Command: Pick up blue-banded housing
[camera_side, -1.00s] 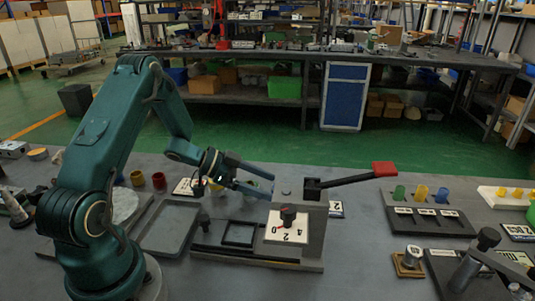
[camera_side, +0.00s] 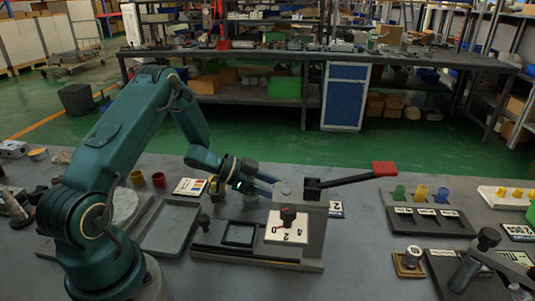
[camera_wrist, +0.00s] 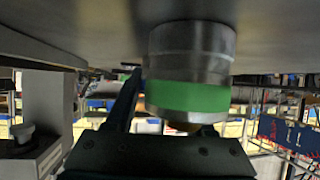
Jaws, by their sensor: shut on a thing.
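In the wrist view a metal cylindrical housing (camera_wrist: 190,40) with a bright green band is large and close in front of my gripper. I see no blue band on it. One dark finger shows along its left side; the other finger is hidden. My gripper (camera_side: 262,184) is shut on this housing. In the side view it is behind the lever clamp fixture (camera_side: 312,225), above the bench, and the held housing cannot be made out clearly there.
A red-handled lever (camera_side: 384,169) sticks out right of my gripper. An empty grey tray (camera_side: 168,228) lies to the left, with yellow and red cups (camera_side: 158,180) behind it. A rack of coloured cylinders (camera_side: 430,220) stands on the right.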

